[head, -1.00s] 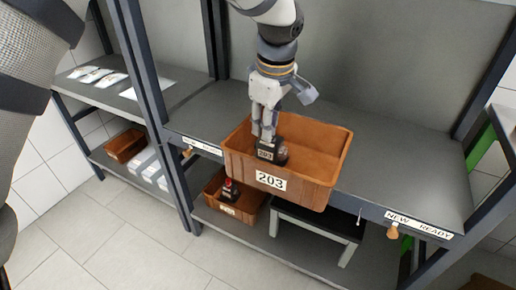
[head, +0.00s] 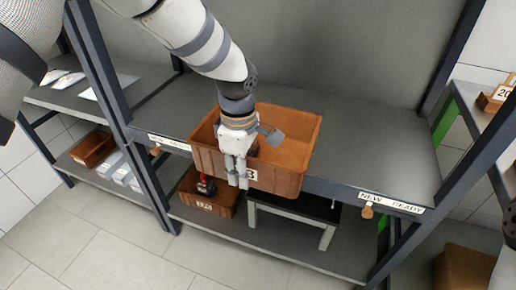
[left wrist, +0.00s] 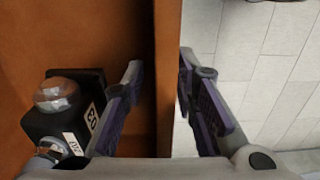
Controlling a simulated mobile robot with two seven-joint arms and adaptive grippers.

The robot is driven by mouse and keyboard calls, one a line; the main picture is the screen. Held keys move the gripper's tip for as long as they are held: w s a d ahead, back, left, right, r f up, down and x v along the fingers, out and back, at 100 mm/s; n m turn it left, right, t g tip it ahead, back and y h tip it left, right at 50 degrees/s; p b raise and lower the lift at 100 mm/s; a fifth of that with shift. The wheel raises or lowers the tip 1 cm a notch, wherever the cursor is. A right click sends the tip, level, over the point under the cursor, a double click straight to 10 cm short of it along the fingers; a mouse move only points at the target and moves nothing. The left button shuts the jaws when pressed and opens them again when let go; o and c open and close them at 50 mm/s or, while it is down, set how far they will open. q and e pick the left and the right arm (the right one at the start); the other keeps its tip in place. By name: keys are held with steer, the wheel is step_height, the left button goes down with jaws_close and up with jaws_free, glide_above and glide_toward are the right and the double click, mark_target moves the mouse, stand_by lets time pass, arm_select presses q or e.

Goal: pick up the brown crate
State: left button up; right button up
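A brown crate (head: 291,150) with a white number label on its front wall stands on the grey shelf (head: 365,150) at the shelf's front edge. It also shows in the left wrist view (left wrist: 95,35). My left gripper (head: 237,180) is at the crate's front wall and hides part of the label. In the left wrist view, my left gripper (left wrist: 165,95) is open astride the wall, one finger inside and one outside, with a gap on the inner side. A black part (left wrist: 70,110) with a rounded top lies inside the crate. My right gripper is not in view.
A second brown crate (head: 212,207) with a red-topped part stands on the lower shelf, beside a small bench (head: 295,220). Another crate (head: 92,148) is on the left rack. Shelf posts (head: 110,100) flank the work shelf. Its surface right of the crate is clear.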

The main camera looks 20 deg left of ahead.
arm_select(q)
steer(key=shift+c, duration=0.6)
jaws_close()
steer(key=shift+w+r, duration=0.1)
steer(key=shift+r, duration=0.05)
steer(key=shift+r, duration=0.1)
